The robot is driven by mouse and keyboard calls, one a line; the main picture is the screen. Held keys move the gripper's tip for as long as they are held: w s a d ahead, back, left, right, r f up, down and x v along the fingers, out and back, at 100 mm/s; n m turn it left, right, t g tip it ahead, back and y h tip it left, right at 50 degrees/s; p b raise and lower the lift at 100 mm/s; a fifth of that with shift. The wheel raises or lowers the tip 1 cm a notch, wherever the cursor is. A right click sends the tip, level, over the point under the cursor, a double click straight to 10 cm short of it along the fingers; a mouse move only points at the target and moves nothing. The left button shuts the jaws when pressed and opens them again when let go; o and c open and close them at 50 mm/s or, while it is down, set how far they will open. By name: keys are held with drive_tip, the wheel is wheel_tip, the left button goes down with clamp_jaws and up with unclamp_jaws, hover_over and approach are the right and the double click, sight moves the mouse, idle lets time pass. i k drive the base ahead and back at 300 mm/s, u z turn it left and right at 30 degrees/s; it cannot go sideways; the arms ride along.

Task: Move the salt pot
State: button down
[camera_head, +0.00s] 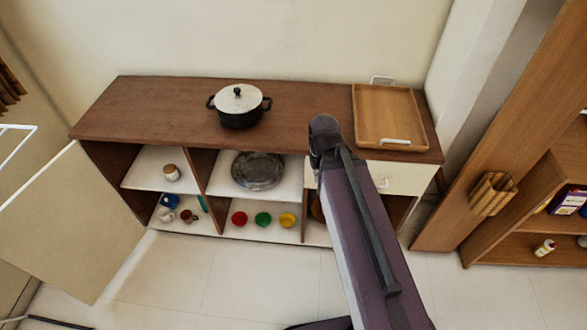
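A small white jar with a brown lid (171,173), likely the salt pot, stands upright on the upper left shelf of the brown cabinet (150,105). It is the only object seen in that compartment. My arm rises from the lower right in front of the cabinet's right part, well to the right of the jar. My gripper's fingers do not show in this view, so its place relative to the jar cannot be seen.
A black pot with a pale lid (239,105) and a wooden tray (388,118) are on the cabinet top. A grey plate (257,170) and red, green and yellow bowls (263,220) sit on shelves. A beige panel (80,225) stands at left. The floor in front is clear.

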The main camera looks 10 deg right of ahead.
sight(171, 172)
drive_tip(key=u, duration=0.05)
drive_tip(key=i, duration=0.6)
drive_tip(key=z, duration=0.15)
drive_tip(key=k, duration=0.6)
drive_tip(key=u, duration=2.55)
drive_tip(key=i, duration=0.1)
drive_tip(key=z, duration=1.15)
